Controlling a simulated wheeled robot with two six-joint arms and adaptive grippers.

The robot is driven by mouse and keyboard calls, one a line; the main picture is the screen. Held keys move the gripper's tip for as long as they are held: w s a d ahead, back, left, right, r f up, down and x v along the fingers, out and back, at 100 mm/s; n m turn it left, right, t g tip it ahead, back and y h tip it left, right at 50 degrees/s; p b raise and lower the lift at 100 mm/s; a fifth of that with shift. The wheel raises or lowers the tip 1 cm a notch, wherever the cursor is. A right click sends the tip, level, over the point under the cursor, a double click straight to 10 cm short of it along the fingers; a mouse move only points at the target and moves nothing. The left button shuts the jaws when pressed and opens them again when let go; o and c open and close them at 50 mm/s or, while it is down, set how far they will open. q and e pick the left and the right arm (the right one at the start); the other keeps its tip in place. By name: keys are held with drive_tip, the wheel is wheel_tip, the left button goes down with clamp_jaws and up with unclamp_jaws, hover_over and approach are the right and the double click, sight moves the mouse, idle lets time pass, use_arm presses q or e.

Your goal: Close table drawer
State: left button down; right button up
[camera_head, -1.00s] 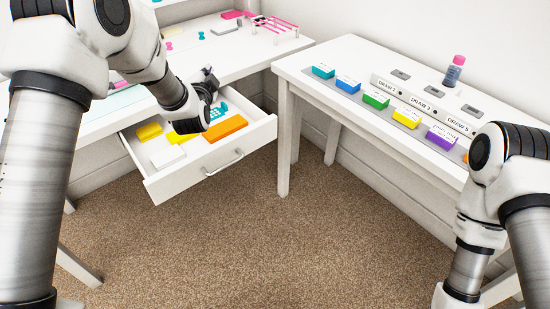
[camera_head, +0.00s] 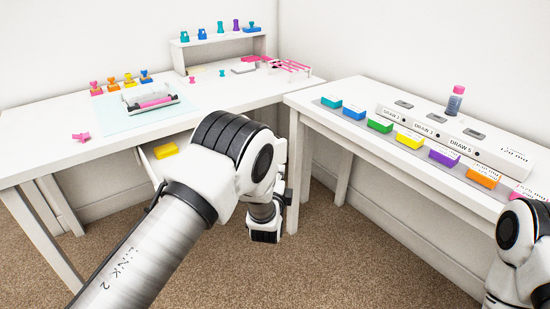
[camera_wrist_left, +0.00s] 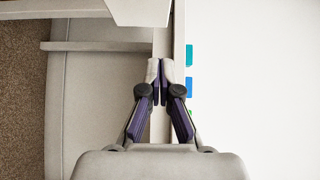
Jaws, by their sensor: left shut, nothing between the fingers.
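The white table drawer (camera_head: 148,165) shows in the head view as a small strip under the left table (camera_head: 232,107). It stands out from the table, with a yellow block (camera_head: 165,150) inside. My left arm hides most of it, including its handle. My left gripper (camera_wrist_left: 161,70) is shut and empty in the left wrist view. A white panel at the top of that view may be part of the drawer, a little ahead of the fingertips. In the head view the left gripper (camera_head: 265,236) hangs low in front of the tables. My right gripper is out of view.
The right table (camera_head: 345,125) carries a row of coloured blocks and white labelled boxes (camera_head: 462,140). Its leg stands just right of my left arm. A small shelf (camera_head: 225,45) stands on the left table. Carpet (camera_head: 330,270) is clear in front.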

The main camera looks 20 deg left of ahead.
use_arm(q)
drive_tip(key=w+a+b, duration=0.1)
drive_tip(key=w+a, duration=0.3)
drive_tip(key=w, duration=0.4)
drive_tip(key=shift+w, duration=0.3)
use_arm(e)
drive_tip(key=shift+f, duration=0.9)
use_arm(q)
drive_tip(key=shift+f+b, duration=0.1)
drive_tip(key=shift+b, duration=0.2)
